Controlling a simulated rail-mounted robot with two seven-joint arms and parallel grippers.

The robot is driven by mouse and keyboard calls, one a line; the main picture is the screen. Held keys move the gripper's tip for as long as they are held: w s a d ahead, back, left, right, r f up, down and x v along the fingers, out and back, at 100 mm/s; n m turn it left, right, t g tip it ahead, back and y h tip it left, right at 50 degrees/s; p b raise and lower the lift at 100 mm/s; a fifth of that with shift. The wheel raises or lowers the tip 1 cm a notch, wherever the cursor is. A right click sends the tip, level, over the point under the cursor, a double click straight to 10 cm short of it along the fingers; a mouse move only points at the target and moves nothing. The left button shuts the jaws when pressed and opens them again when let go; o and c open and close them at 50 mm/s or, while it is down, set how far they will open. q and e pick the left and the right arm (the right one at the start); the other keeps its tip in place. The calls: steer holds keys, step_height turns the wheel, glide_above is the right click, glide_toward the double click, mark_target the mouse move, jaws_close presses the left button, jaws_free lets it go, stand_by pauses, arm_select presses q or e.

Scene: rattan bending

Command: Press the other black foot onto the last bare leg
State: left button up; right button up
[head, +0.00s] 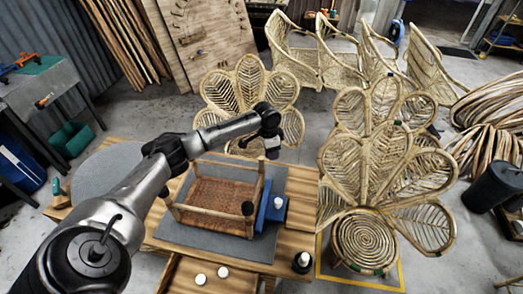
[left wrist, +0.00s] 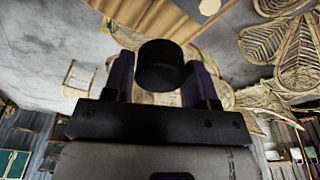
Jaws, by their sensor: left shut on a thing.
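An upturned wooden stool frame with a woven rattan seat (head: 211,195) lies on a grey mat (head: 225,246) on the wooden workbench, legs up. A black foot (head: 247,208) caps its near right leg. My left gripper (head: 271,146) is above the far right side of the frame, shut on a black foot. That held foot (left wrist: 161,66) shows in the left wrist view as a black cylinder between the two fingers, clear of any leg there. The far left part of the frame is partly hidden by my left arm. My right gripper is not in view.
A blue block (head: 270,207) with a white piece stands right of the frame. A black jar (head: 303,262) stands at the bench's near right. An open drawer (head: 185,277) holds white-topped items. Woven rattan chairs (head: 370,150) crowd the floor behind and to the right.

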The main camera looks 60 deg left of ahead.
arm_select(q)
steer(key=b, duration=0.2)
glide_above(262, 158)
steer(key=shift+a+f+m, duration=0.1)
steer(key=shift+f+m, duration=0.2)
steer(key=shift+f, duration=0.4)
step_height(262, 158, down, 2)
steer(key=b, duration=0.2)
steer(key=shift+f+b, duration=0.25)
steer(key=shift+b, duration=0.05)
step_height(262, 158, down, 4)
steer(key=b, duration=0.4)
steer(key=shift+r, duration=0.2)
steer(key=shift+r, duration=0.1)
steer(key=shift+s+p, duration=0.1)
steer(key=shift+p, duration=0.25)
steer(key=shift+p, duration=0.6)
